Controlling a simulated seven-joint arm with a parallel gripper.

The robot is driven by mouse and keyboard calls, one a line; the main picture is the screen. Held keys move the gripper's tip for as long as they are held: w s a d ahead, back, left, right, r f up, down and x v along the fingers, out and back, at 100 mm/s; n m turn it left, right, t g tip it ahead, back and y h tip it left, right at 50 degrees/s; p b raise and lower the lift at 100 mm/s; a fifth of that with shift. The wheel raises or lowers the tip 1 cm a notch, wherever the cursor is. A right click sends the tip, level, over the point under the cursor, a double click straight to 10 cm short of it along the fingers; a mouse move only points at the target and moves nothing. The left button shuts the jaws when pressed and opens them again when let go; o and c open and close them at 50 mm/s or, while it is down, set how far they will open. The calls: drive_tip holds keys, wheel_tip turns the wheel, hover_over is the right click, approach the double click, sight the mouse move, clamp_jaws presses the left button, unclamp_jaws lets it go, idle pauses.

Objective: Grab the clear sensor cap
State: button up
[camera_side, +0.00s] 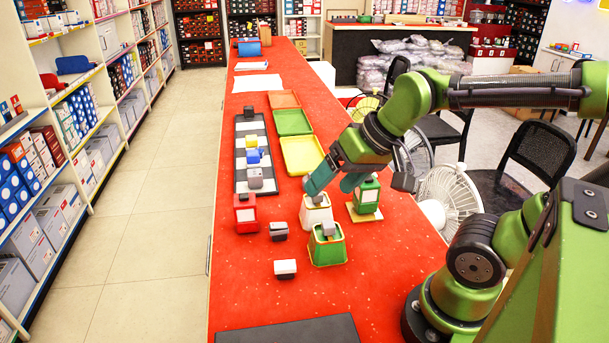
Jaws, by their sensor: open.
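My gripper (328,187) points down over the red table (240,290), with its teal fingers apart. Its left finger is just above a white tapered holder (316,214) with a grey piece on top; I cannot tell whether they touch. A green tapered holder (328,252) with a grey block on top stands in front of it. A green box (367,195) on a yellow base stands right of the fingers. I cannot tell for certain which piece is the clear sensor cap. Small grey-and-white blocks lie at the front left (278,232) and nearer (285,270).
A red box (245,214) stands at the left. Behind it a black board (241,172) carries yellow, blue and grey blocks. Yellow (301,155), green (293,122) and orange (284,98) trays lie beside it.

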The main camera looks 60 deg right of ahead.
drive_tip(key=w+d+f+m+g+h, duration=0.1)
drive_tip(key=w+d+f+g, duration=0.2)
drive_tip(key=w+d, duration=0.9)
drive_tip(key=w+d+f+m+g+h, duration=0.1)
drive_tip(key=w+d+f+g, duration=0.15)
drive_tip(key=w+d, duration=1)
drive_tip(key=shift+g, duration=0.45)
drive_tip(key=f, duration=0.3)
drive_tip(key=s+d+f, duration=0.1)
drive_tip(key=f, duration=0.3)
drive_tip(key=s+d+f, duration=0.1)
drive_tip(key=f, duration=0.2)
drive_tip(key=shift+s+f, duration=0.15)
drive_tip(key=shift+f, duration=0.1)
drive_tip(key=shift+w+d+f, duration=0.1)
drive_tip(key=shift+w+f, duration=0.05)
drive_tip(key=shift+f, duration=1.4)
drive_tip(key=shift+w+d+f, duration=0.1)
drive_tip(key=shift+f, duration=1.4)
drive_tip(key=shift+c, duration=0.2)
drive_tip(key=c, duration=0.9)
